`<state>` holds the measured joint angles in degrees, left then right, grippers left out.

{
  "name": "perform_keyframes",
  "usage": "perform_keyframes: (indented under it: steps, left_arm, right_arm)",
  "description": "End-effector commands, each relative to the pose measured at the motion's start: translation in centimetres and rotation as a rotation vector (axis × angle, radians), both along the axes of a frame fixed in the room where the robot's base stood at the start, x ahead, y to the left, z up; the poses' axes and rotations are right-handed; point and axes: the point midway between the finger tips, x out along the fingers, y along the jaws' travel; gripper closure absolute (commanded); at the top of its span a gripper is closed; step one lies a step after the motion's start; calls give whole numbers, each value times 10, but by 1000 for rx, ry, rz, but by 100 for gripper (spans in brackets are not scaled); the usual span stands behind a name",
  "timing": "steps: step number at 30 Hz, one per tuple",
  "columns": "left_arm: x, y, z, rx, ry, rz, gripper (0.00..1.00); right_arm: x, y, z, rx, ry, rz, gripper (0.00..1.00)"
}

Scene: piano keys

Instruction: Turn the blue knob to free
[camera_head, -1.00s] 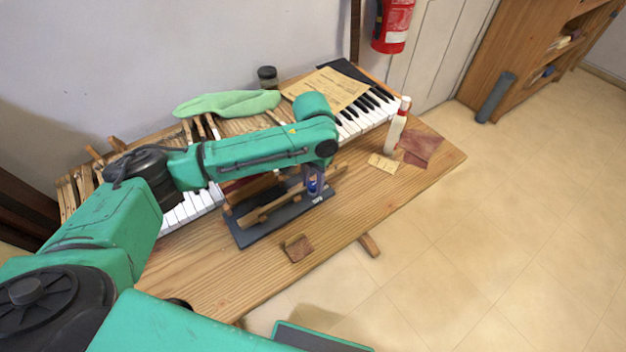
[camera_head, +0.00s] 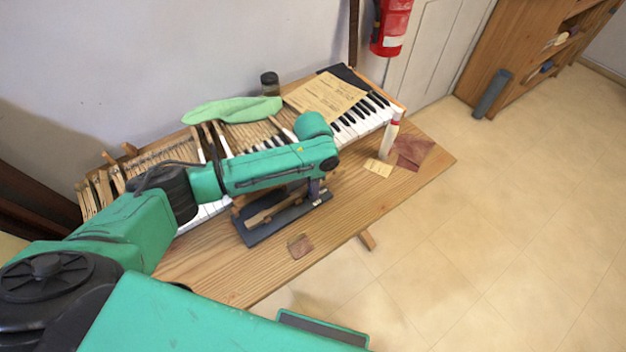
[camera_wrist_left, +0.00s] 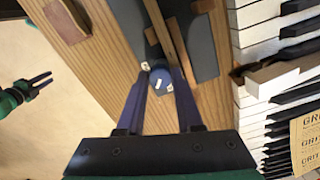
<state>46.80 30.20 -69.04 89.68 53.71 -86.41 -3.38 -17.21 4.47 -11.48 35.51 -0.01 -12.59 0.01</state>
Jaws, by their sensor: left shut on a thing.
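The blue knob (camera_wrist_left: 160,76) is round, with a white mark on it, and sits at one end of the dark base plate (camera_wrist_left: 202,48); small white labels (camera_wrist_left: 145,65) lie beside it. In the left wrist view my left gripper (camera_wrist_left: 160,80) has its fingertips on both sides of the knob and is shut on it. In the head view my left gripper (camera_head: 315,190) points down at the right end of the base plate (camera_head: 262,232), and the knob is mostly hidden by it. My right gripper (camera_wrist_left: 40,80) shows at the left of the wrist view, apart from the bench, its fingers spread and empty.
Wooden bars lie along the plate. Piano keys (camera_head: 352,127) run behind it, with a paper sheet (camera_head: 325,95) and green cloth (camera_head: 232,108). A white bottle (camera_head: 390,135) stands right. A brown block (camera_head: 301,245) lies in front.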

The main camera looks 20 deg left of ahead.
Motion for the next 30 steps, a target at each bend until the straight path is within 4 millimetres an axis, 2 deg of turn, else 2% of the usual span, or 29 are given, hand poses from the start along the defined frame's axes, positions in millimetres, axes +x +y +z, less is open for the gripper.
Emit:
perform_keyframes:
  steps: [1, 12, 21, 30]
  left_arm:
    - [0, 0, 5, -1, -1, -39, 100]
    - [1, 0, 4, -1, -3, -391, 100]
    - [2, 0, 3, -1, -2, -654, 100]
    - [2, 0, 2, -1, -6, -826, 100]
  right_arm:
    - [0, 0, 8, 0, 0, 0, 69]
    - [1, -1, 27, -2, 0, 0, 69]
    - [1, -2, 36, -3, -1, 0, 69]
    - [1, -2, 40, -3, -1, 0, 69]
